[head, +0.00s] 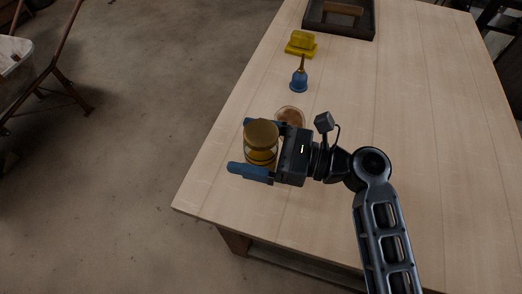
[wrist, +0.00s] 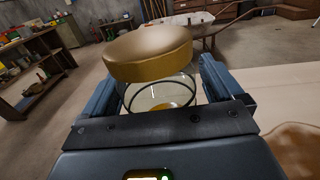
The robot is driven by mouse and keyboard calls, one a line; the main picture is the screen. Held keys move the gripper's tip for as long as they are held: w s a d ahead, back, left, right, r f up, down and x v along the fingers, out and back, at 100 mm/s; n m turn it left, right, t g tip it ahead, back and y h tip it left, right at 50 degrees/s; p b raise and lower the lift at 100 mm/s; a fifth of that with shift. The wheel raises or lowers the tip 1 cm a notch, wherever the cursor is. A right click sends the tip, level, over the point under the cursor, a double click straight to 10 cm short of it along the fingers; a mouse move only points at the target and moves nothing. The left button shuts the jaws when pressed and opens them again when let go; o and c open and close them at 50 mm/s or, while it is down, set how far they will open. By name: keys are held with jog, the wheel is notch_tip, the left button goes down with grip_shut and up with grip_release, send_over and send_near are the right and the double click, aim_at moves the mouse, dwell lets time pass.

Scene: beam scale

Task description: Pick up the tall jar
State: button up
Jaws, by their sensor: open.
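The tall jar (head: 261,145) is glass with a brown-gold lid and yellowish contents low inside. It stands near the table's left edge in the head view. In the wrist view its lid (wrist: 150,52) and clear wall fill the middle. My gripper (head: 254,148) is open, with one blue finger on each side of the jar. In the wrist view the fingers (wrist: 160,92) flank the glass below the lid. I cannot tell whether either finger touches the glass.
On the wooden table (head: 350,110), a round brownish item (head: 290,115) lies just behind my gripper. The table's right side is clear.

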jog(key=shift+c, duration=0.3)
jog(key=c, duration=1.2)
